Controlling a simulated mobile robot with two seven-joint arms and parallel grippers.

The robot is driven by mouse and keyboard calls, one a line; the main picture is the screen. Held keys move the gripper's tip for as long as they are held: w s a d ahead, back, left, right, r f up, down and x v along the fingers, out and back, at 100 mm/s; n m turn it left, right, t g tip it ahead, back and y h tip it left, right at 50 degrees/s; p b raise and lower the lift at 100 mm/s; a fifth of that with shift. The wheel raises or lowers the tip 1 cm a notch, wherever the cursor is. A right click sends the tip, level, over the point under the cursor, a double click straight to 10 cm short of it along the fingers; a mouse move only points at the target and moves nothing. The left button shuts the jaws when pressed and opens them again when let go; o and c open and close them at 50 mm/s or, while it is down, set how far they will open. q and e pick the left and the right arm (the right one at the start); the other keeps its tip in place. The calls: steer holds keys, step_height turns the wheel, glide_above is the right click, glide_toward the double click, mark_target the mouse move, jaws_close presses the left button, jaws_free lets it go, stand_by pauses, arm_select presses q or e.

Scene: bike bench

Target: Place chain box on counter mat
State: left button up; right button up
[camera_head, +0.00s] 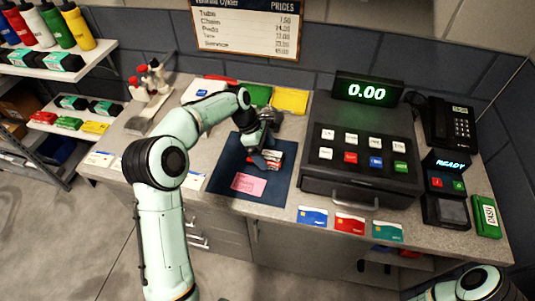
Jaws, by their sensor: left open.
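The counter mat (226,170) is a dark blue rectangle on the grey counter. A small red, white and dark box (274,155), which looks like the chain box, is on the mat's right half. My left gripper (263,150) is open, right above and beside this box, and partly hides it. I cannot tell whether the fingers touch it. A pink card (248,184) lies on the mat in front of the box. My right gripper is out of view; only part of that arm shows at the bottom right.
A cash register (361,149) stands close right of the mat, with three cards (349,223) along the front edge. A card reader (445,194) and phone (448,124) are farther right. Green and yellow packets (289,100) lie behind the mat. Stocked shelves (62,70) are at left.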

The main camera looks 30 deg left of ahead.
arm_select(q)
steer(key=p+v, duration=0.1)
steer(key=v, duration=0.8)
steer(key=shift+a+r, duration=0.2)
steer(key=shift+r, duration=0.2)
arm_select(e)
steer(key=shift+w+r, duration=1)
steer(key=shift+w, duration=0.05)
